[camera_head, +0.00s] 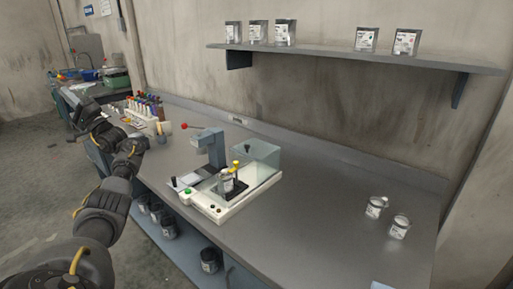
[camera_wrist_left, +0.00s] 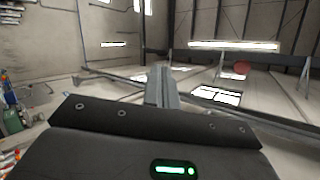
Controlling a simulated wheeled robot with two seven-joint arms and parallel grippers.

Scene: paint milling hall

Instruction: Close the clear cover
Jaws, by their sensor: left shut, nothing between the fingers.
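The clear cover (camera_head: 264,157) is a see-through box with a dark knob, at the right rear end of a white machine base (camera_head: 240,205) on the bench. A small can (camera_head: 226,182) stands on the base to the left of the cover, uncovered, beside yellow-topped and black parts. My left gripper (camera_head: 84,100) is up at the left, well away from the cover and pointing away from it. In the left wrist view its fingers (camera_wrist_left: 161,80) are together and empty, against the far wall and ceiling. My right gripper is not in view.
Two cans (camera_head: 399,227) stand at the bench's right. Colored bottles (camera_head: 145,105) are at the far left end. A wall shelf (camera_head: 350,58) holds several cans. The bench between is clear.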

